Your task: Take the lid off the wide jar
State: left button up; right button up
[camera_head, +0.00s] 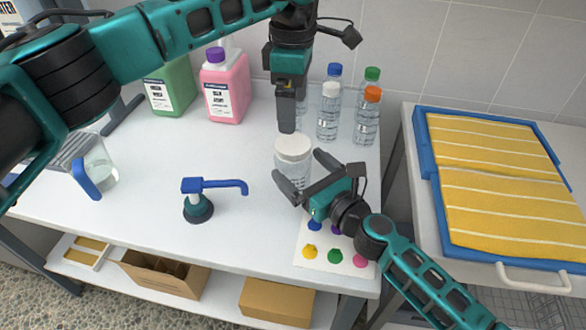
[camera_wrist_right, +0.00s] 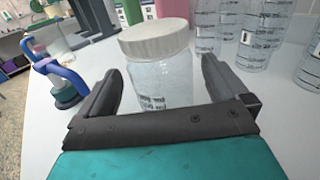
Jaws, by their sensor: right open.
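The wide jar (camera_head: 293,177) is clear, with a round white lid (camera_head: 293,147) on top, and stands upright on the white table. In the right wrist view the jar (camera_wrist_right: 163,80) stands between the fingers, with its lid (camera_wrist_right: 153,38) above them. My right gripper (camera_head: 303,170) is open, with one finger on either side of the jar's body; I cannot tell whether they touch it. My left gripper (camera_head: 287,128) points down just above and behind the lid in the head view. Its fingers are seen edge-on, so their opening is hidden.
Several clear bottles (camera_head: 328,115) stand behind the jar. Pink (camera_head: 227,92) and green (camera_head: 172,90) jugs stand at the back left. A blue-spouted pump (camera_head: 198,205) and a pitcher (camera_head: 100,165) are to the left. A card with coloured knobs (camera_head: 310,266) lies in front.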

jog(key=shift+x, duration=1.45)
